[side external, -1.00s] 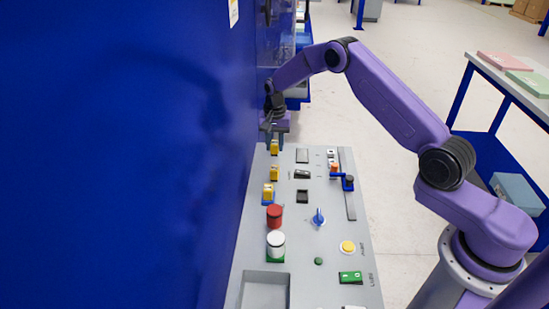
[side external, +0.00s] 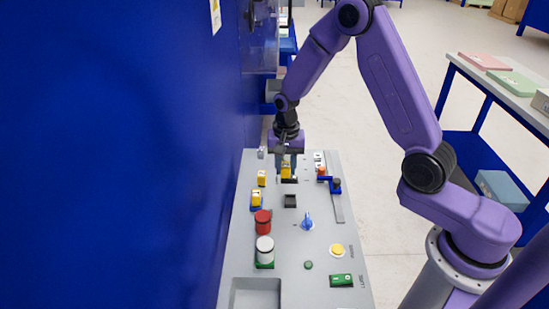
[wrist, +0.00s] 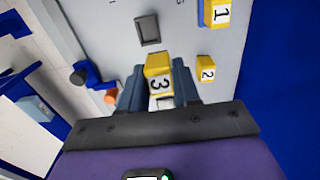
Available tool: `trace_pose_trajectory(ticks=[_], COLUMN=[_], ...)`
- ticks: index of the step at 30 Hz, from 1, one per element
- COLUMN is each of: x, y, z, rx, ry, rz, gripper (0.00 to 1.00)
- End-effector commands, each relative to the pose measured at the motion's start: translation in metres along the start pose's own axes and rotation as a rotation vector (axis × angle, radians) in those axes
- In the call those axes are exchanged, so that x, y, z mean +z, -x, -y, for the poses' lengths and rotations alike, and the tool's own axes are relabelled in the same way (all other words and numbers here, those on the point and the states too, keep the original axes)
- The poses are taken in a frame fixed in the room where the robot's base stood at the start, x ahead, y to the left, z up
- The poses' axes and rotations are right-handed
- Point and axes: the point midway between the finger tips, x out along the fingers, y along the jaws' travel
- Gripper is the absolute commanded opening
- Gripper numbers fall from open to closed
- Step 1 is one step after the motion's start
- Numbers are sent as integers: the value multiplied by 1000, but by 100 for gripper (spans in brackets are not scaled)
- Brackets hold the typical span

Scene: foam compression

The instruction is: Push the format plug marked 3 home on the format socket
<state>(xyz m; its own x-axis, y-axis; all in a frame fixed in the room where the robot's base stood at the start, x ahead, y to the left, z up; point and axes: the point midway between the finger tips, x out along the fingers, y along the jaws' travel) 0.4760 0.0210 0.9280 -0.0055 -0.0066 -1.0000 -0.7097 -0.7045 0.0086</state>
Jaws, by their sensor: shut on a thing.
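The yellow format plug marked 3 (wrist: 158,72) is between the two fingers of my gripper (wrist: 158,90) in the wrist view, with its number facing the camera. In the side view, my gripper (side external: 286,172) points down over the panel, shut on this yellow plug (side external: 286,171). A dark socket (side external: 289,181) shows at the plug's lower end, partly hidden by the plug and fingers. I cannot tell whether the plug is above it, partly in or seated. Another dark rectangular socket (side external: 290,201) is empty nearer the camera, and also shows in the wrist view (wrist: 148,30).
Yellow plugs marked 2 (wrist: 206,69) and 1 (wrist: 217,13) stand beside the held plug. A blue lever (side external: 329,182) is to its right. Red (side external: 263,222) and white (side external: 265,247) cylinders stand nearer the camera. A blue wall (side external: 130,150) borders the panel's left.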

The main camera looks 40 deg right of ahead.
Motion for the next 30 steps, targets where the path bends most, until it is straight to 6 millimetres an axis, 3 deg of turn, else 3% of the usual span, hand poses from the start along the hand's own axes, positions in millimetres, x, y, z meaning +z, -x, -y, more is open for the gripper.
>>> trace_pose_trajectory(ticks=[4,11,30], x=[16,22,22], y=[3,0,-49], z=[-12,-17,-16], rx=[1,1,3], ry=[3,4,4], rz=[0,0,2], gripper=[0,0,0])
